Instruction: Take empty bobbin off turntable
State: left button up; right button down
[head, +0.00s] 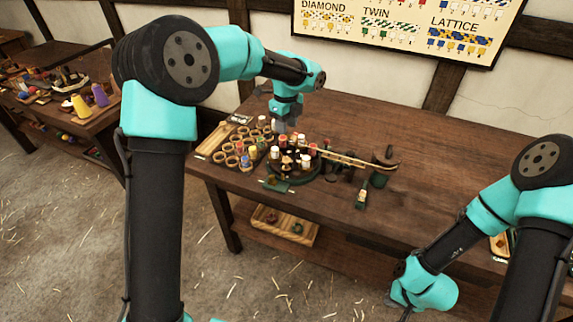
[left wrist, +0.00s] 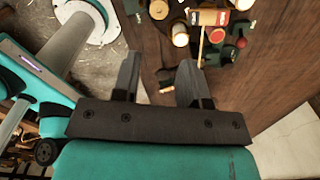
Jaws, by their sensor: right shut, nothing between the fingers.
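The round dark turntable (head: 309,178) stands near the table's front left. It carries several small bobbins, white, red and dark. I cannot tell which one is empty. My left gripper (head: 284,127) is above the turntable's back edge, pointing down. In the left wrist view its fingers (left wrist: 157,84) are apart with nothing between them. Bobbins with pale and red ends (left wrist: 208,17) show beyond its fingertips, some cut off by the top edge. My right gripper (head: 391,302) is low at the front right, away from the turntable; its fingers are mostly hidden.
A rack of round wooden cups (head: 232,161) stands left of the turntable. A small brush-like item (head: 361,198) lies in front.

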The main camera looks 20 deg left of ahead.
pick_arm(q)
send_over(286, 159)
notch_tip(286, 159, down, 9)
jog(key=shift+d+f, duration=0.1)
jog(key=shift+f, duration=0.05)
jog(key=shift+f, duration=0.15)
jog(key=shift+s+f, duration=0.15)
jog(key=shift+f, duration=2.3)
jog(key=c, duration=0.6)
